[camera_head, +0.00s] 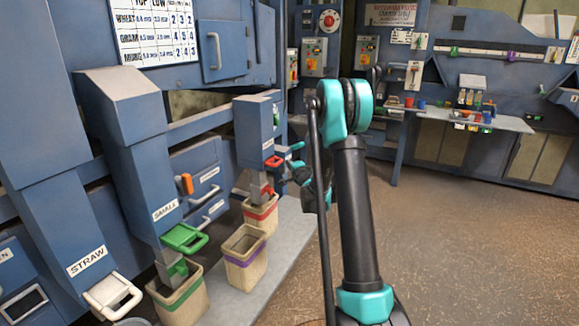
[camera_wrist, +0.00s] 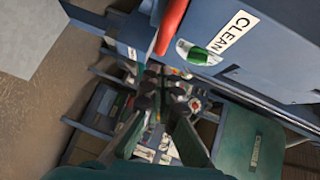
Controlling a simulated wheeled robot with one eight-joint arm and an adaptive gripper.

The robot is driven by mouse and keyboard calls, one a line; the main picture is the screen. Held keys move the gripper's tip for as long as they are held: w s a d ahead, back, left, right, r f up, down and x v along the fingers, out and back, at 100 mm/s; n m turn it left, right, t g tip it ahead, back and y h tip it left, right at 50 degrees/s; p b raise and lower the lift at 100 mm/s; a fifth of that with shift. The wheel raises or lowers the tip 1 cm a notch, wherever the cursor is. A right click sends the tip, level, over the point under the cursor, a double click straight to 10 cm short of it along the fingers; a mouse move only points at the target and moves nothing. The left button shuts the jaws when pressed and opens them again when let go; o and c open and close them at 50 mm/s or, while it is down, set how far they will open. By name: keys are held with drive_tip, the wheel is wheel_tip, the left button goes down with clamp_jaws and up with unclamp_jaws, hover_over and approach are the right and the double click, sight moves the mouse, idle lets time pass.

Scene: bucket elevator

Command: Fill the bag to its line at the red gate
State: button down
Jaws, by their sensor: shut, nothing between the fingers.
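The red gate (camera_head: 274,161) is a red handle on the rightmost blue chute (camera_head: 254,130), left of my arm in the head view. A tan bag with a red line (camera_head: 262,213) stands below that chute, with the spout reaching to its mouth. I cannot tell its fill level. My gripper (camera_head: 300,174) is close to the right of the red gate, partly hidden by my arm. In the wrist view my gripper (camera_wrist: 163,97) is shut and empty. A red bar (camera_wrist: 171,26) shows beside a "CLEAN" label (camera_wrist: 233,38); no bag is clear there.
A bag with a purple line (camera_head: 246,257) and one with a green line (camera_head: 182,298) stand along the pale ledge (camera_head: 283,250). The green gate (camera_head: 185,238) and white gate (camera_head: 112,296) are on the left. Open floor (camera_head: 470,230) lies to the right, before a workbench (camera_head: 465,118).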

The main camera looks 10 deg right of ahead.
drive_tip(key=v, duration=1)
drive_tip(key=shift+s+d, duration=0.3)
drive_tip(key=shift+d, duration=0.15)
drive_tip(key=shift+a+r, duration=0.1)
drive_tip(key=shift+r, duration=0.05)
drive_tip(key=s+a+f+n+g+y, duration=0.1)
drive_tip(key=s+a+n+g, duration=0.25)
drive_tip(key=s, duration=0.55)
drive_tip(key=s+a+n+g, duration=0.2)
drive_tip(key=s+n, duration=0.3)
drive_tip(key=s, duration=0.3)
drive_tip(key=s+d+f+n+g+h, duration=0.1)
drive_tip(key=s+d+f+n+g, duration=0.1)
drive_tip(key=s, duration=0.6)
drive_tip(key=s+d+f+n+g+h, duration=0.1)
drive_tip(key=s+d+f+g, duration=0.1)
drive_tip(key=s, duration=0.6)
drive_tip(key=s+d+f+n+g+h, duration=0.1)
drive_tip(key=s+f, duration=0.3)
drive_tip(key=s, duration=0.5)
drive_tip(key=shift+d+n+g+h, duration=0.4)
drive_tip(key=shift+d+n+g, duration=0.25)
drive_tip(key=shift+n, duration=0.2)
drive_tip(key=shift+s, duration=0.15)
